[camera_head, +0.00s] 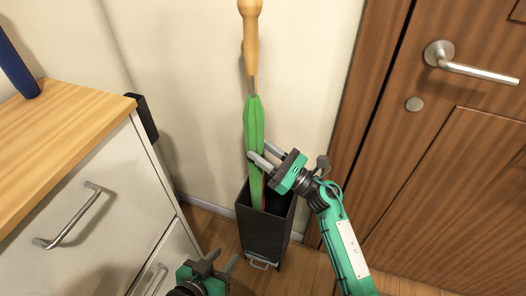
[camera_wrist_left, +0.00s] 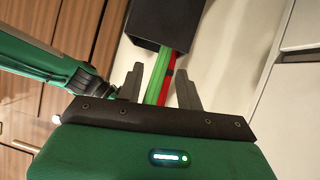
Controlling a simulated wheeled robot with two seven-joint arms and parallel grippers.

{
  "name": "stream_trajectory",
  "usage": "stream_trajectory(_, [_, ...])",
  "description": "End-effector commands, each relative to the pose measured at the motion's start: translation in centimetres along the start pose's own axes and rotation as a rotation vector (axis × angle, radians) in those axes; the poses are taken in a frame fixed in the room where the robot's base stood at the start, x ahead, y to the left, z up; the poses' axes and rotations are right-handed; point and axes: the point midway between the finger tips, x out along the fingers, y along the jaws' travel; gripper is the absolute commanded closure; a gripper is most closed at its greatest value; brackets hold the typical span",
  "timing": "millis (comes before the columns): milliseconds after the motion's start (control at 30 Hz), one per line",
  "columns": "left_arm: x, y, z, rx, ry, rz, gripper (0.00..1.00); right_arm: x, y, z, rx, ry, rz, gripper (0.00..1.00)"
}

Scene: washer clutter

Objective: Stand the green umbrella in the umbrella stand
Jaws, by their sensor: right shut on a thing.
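The green umbrella (camera_head: 254,125) is upright with its wooden handle at the top. Its lower part reaches into the mouth of the dark umbrella stand (camera_head: 262,232) on the floor by the wall. My right gripper (camera_head: 258,157) is shut on the umbrella's green canopy, above the stand. My left gripper (camera_head: 223,260) is open and empty, low in front of the stand. In the left wrist view, the stand (camera_wrist_left: 162,22), the green umbrella (camera_wrist_left: 157,78) and a red item (camera_wrist_left: 171,84) show beyond its spread fingers. The umbrella's tip is hidden inside the stand.
A white cabinet (camera_head: 92,215) with a wooden top (camera_head: 62,120) stands at the left, with a blue object (camera_head: 18,68) on it. A brown door (camera_head: 455,150) with a metal handle is at the right. Some wood floor is bare around the stand.

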Motion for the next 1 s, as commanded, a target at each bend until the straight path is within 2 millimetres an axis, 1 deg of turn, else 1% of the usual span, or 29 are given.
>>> stream_trajectory(67, [0.3, 0.4, 0.1, -0.003, 0.031, 0.011, 0.64, -0.1, 0.0, -0.3, -0.001, -0.002, 0.001, 0.87])
stream_trajectory(333, [0.6, 1.6, -0.5, -0.017, 0.145, 0.041, 0.64, -0.4, 0.0, -1.0, -0.001, -0.002, 0.0, 0.87])
stream_trajectory(1000, [0.6, 1.0, -4.7, 0.002, 0.355, 0.032, 0.64, -0.8, 0.0, -1.9, -0.001, -0.002, 0.0, 0.87])
